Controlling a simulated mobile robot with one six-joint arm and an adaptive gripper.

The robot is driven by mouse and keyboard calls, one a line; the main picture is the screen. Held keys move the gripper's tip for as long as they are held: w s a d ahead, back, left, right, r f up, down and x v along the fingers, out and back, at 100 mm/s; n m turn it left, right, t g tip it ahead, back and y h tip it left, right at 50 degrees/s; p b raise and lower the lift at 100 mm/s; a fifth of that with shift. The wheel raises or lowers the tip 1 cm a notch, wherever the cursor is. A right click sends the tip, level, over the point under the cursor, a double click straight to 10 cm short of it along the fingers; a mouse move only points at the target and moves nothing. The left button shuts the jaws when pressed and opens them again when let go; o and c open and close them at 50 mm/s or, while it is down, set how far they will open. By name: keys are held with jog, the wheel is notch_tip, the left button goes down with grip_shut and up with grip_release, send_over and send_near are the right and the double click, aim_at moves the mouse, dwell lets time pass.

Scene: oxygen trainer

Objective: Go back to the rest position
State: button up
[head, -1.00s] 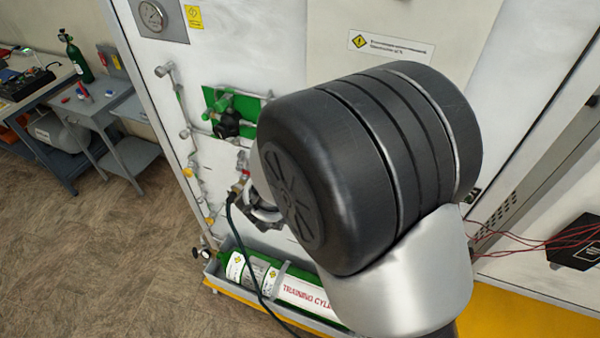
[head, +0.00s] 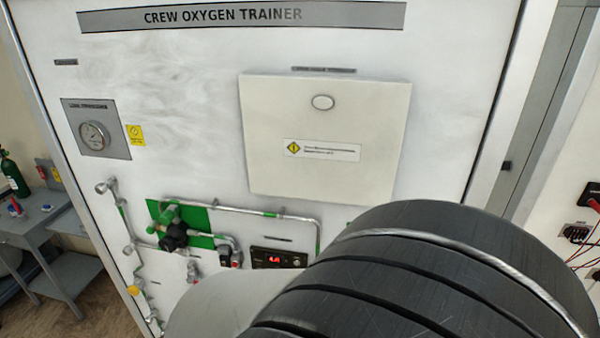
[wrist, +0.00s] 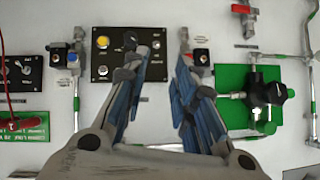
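My gripper (wrist: 160,75) shows in the wrist view with its two blue-padded fingers apart and nothing between them. It faces the white trainer panel; the left finger overlaps a black control plate (wrist: 103,72) with a yellow button. The right finger's tip lies near a small valve with a red part (wrist: 201,56). I cannot tell how far the fingertips are from the panel. In the head view my dark arm joint fills the lower right and hides the gripper. The crew oxygen trainer (head: 200,65) stands in front of me.
A green-backed valve with a black knob (head: 174,234), also in the wrist view (wrist: 274,93), and thin pipes stick out from the panel. A pressure gauge (head: 94,135) is at the upper left. A grey side table (head: 35,225) stands left. Red wires hang at the right.

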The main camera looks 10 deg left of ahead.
jog(key=d+r+n+g+y+b, duration=0.25)
jog(key=d+y+b, duration=0.25)
jog(key=d+b, duration=0.4)
jog(key=s+d+f+g+h+b, duration=0.2)
jog(key=s+d+f+b, duration=0.1)
jog(key=s+d, duration=0.6)
jog(key=s+d+f+g+h+b, duration=0.1)
jog(key=s+d+f+h+b, duration=0.2)
jog(key=d, duration=1)
jog(key=s+f, duration=0.3)
jog(key=s, duration=0.2)
jog(key=shift+s+d+g+h+b, duration=0.15)
jog(key=shift+s+g+h+b, duration=0.15)
jog(key=shift+s+g+b, duration=0.1)
